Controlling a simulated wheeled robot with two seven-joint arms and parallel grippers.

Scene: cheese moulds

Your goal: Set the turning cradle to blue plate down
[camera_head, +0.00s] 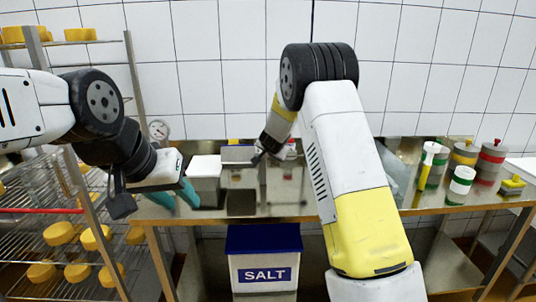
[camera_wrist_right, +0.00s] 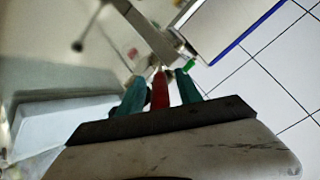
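My left gripper (camera_head: 177,197) is open and empty, its teal fingers apart over the left end of the steel table. My right arm reaches over the table, and its gripper is mostly hidden in the head view. In the right wrist view, my right gripper (camera_wrist_right: 161,88) has teal fingers on either side of a red bar (camera_wrist_right: 160,90); I cannot tell whether they clamp it. A pale plate with a blue edge (camera_wrist_right: 235,25) shows beyond, with a metal bar beside it. These look like parts of the turning cradle.
A white-topped block (camera_head: 204,168) stands close to the right of my left gripper. A blue-lidded salt bin (camera_head: 264,265) is below the table front. Several coloured containers (camera_head: 461,183) stand at the right. A rack with yellow cheeses (camera_head: 60,233) is at the left.

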